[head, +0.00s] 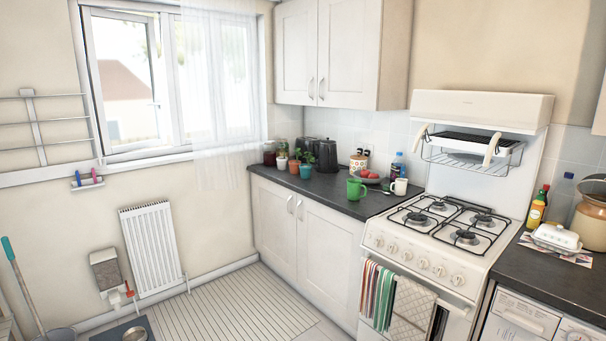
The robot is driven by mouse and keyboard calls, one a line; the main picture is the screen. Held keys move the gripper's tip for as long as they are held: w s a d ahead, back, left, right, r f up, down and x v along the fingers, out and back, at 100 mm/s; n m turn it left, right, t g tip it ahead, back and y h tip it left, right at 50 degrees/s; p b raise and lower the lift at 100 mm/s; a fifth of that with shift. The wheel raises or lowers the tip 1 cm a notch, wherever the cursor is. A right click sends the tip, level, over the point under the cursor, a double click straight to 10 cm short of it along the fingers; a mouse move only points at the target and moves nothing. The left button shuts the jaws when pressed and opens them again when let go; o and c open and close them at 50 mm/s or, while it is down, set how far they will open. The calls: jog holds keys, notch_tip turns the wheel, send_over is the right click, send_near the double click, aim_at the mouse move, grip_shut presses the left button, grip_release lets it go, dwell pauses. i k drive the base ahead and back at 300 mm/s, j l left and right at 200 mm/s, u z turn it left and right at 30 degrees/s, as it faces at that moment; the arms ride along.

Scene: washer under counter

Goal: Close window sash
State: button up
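The window (172,80) is in the wall at the upper left of the head view. Its left sash (161,60) has a white frame and clear glass, with a small handle (154,103) on its right side. The sash looks set at an angle to the outer frame, so it seems ajar; how far is hard to tell. A sheer white curtain (212,90) hangs over the right half of the window and partly veils it. My gripper is not in view.
A radiator (152,248) is on the wall below the window. The counter (325,190) right of it holds several potted plants, a toaster and mugs. A gas cooker (445,235) stands further right. A striped mat (230,310) covers open floor. A wall rack (38,130) hangs at left.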

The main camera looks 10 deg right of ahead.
aim_at(86, 13)
jog(key=i+j+u, duration=0.4)
jog(key=i, duration=0.45)
jog(key=i+u, duration=0.45)
jog(key=i, duration=0.45)
